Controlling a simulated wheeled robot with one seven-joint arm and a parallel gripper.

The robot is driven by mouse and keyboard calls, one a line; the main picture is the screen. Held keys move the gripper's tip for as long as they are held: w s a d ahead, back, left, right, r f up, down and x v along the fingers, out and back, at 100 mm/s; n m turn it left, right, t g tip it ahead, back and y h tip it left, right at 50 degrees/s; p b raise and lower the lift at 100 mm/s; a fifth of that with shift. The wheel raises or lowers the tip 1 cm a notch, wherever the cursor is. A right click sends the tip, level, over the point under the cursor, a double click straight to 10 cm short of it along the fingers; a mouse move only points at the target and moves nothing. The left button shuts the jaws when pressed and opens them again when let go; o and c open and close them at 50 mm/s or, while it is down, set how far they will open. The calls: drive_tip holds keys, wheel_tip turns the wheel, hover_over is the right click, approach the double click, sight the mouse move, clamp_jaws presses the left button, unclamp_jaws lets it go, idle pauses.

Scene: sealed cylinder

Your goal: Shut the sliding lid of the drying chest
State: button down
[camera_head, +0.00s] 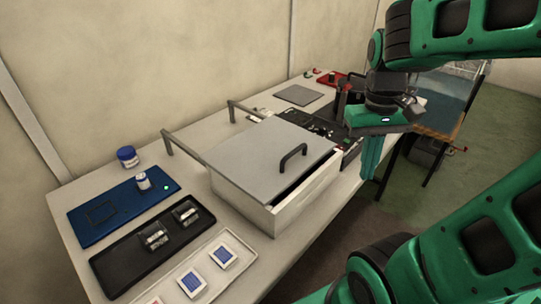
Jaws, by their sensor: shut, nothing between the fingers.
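The drying chest (292,214) is a pale box on the table. Its grey sliding lid (248,150) lies over most of the top and carries a dark arched handle (292,154). A dark gap shows along the lid's right edge, between the lid and the chest's near right wall. Two rails reach from the chest to posts at the back left. My gripper (368,178) points down to the right of the chest, past the table's edge, apart from lid and handle. Its green fingers are shut with nothing between them.
A blue mat (122,225) with a small white jar (143,181), a black tray (121,264) and a white tray (243,254) lie left of the chest. A blue-lidded jar (128,157) stands behind. Dark equipment (305,122) sits behind the chest at right. Open floor lies right of the table.

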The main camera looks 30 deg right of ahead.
drive_tip(key=w+a+r+n+g, duration=0.1)
drive_tip(key=w+a+r+n, duration=0.2)
drive_tip(key=w, duration=0.6)
drive_tip(key=n+g+h, duration=0.1)
drive_tip(key=n+h, duration=0.1)
drive_tip(key=n, duration=0.4)
approach(288, 176)
drive_tip(key=w+d+r, duration=0.2)
drive_tip(key=w+r, duration=0.2)
drive_tip(key=w, duration=0.2)
drive_tip(key=w+a+n, duration=0.2)
drive_tip(key=w+a, duration=0.1)
drive_tip(key=a, duration=0.4)
drive_tip(key=shift+g, duration=0.3)
drive_tip(key=x, duration=1)
drive_tip(key=shift+s+d, duration=0.1)
drive_tip(key=shift+d, duration=0.1)
drive_tip(key=shift+s+d+f, duration=0.15)
drive_tip(key=shift+s+d, duration=0.45)
drive_tip(key=shift+s, duration=0.35)
drive_tip(key=shift+s+d, duration=0.5)
drive_tip(key=shift+s, duration=0.25)
drive_tip(key=shift+s, duration=0.1)
drive_tip(key=shift+s+d+f, duration=0.1)
drive_tip(key=shift+s+d, duration=0.15)
drive_tip(key=shift+s, duration=0.35)
drive_tip(key=shift+s+d, duration=0.3)
drive_tip(key=shift+s, duration=0.3)
drive_tip(key=shift+s+d, duration=0.25)
drive_tip(key=shift+s, duration=0.35)
